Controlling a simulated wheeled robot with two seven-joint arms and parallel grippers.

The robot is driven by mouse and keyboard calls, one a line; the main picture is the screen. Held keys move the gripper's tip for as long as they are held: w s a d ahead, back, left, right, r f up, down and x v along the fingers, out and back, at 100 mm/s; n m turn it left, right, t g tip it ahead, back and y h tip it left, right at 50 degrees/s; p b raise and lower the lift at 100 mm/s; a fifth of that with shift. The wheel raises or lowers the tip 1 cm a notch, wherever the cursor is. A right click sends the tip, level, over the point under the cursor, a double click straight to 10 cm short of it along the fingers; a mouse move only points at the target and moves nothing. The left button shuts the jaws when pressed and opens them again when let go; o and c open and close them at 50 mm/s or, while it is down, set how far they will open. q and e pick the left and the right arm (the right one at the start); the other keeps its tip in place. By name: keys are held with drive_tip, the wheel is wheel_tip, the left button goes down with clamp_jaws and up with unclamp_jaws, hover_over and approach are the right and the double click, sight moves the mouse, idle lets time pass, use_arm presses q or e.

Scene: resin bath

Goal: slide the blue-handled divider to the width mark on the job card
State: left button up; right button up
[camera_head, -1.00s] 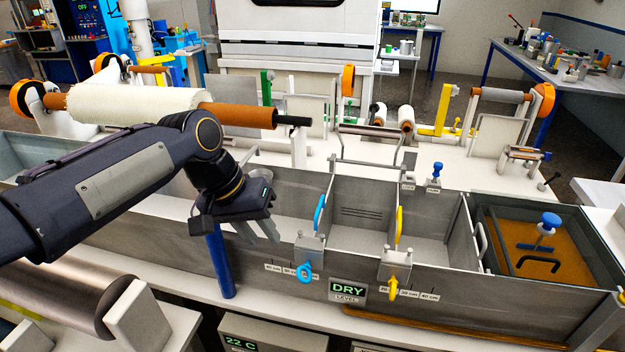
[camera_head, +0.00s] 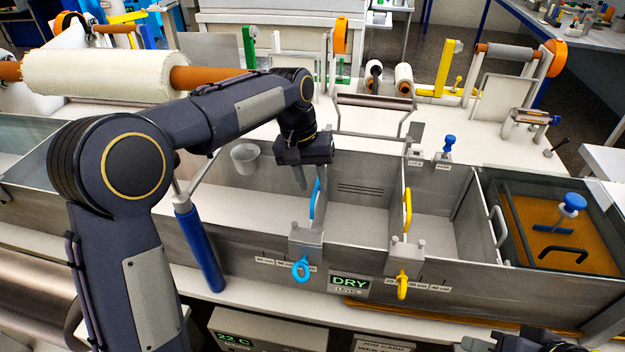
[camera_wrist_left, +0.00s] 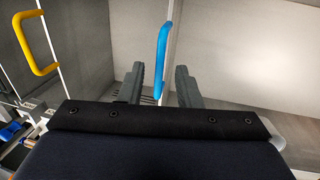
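Small width labels (camera_head: 265,261) flank the ring, partly covered. My left gripper (camera_head: 303,185) points down just behind and left of the handle's top. In the left wrist view its fingers (camera_wrist_left: 161,85) are apart, and the blue handle (camera_wrist_left: 163,50) shows between them, not gripped. The job card (camera_head: 383,346) is cut off at the bottom edge, its width unreadable. A dark part of my right arm (camera_head: 530,342) shows at the bottom.
A yellow-handled divider (camera_head: 407,212) stands to the right, also in the wrist view (camera_wrist_left: 37,45). The bath's front wall (camera_head: 465,280) carries a DRY display (camera_head: 348,284). A white cup (camera_head: 245,158) is left of my gripper. A roller frame (camera_head: 374,103) stands behind.

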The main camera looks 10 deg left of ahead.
use_arm(q)
drive_tip(key=shift+d+f, duration=0.1)
drive_tip(key=shift+f, duration=0.3)
clamp_jaws()
